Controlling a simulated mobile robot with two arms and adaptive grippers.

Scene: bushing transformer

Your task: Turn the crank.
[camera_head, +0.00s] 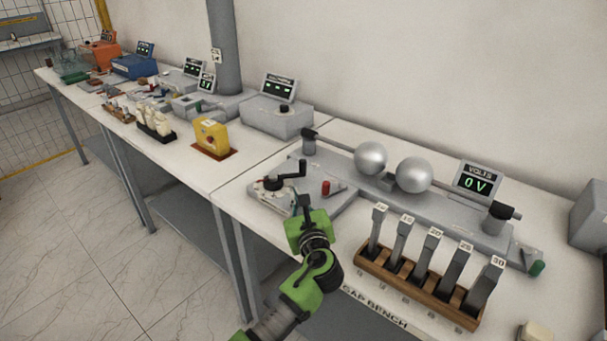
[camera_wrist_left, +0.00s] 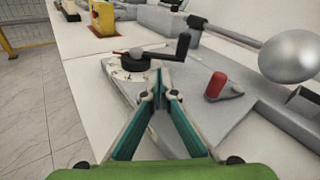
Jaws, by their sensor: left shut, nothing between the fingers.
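The crank (camera_head: 291,174) is a dark arm with an upright black handle, mounted on a round dial on a grey base plate at the near-left of the bench. In the left wrist view the crank handle (camera_wrist_left: 183,48) stands just beyond the fingertips. My left gripper (camera_head: 304,200) is in front of the crank, low over the plate. In the left wrist view its fingers (camera_wrist_left: 160,78) meet at the tips with nothing between them. I cannot tell whether they touch the crank. My right gripper is not in view.
A red knob (camera_head: 325,187) stands right of the crank. Two metal spheres (camera_head: 371,158) and a display reading 0 V (camera_head: 477,182) are behind. A wooden rack (camera_head: 372,262) with several upright numbered gauges is at front right. A yellow box (camera_head: 211,135) sits on the left table.

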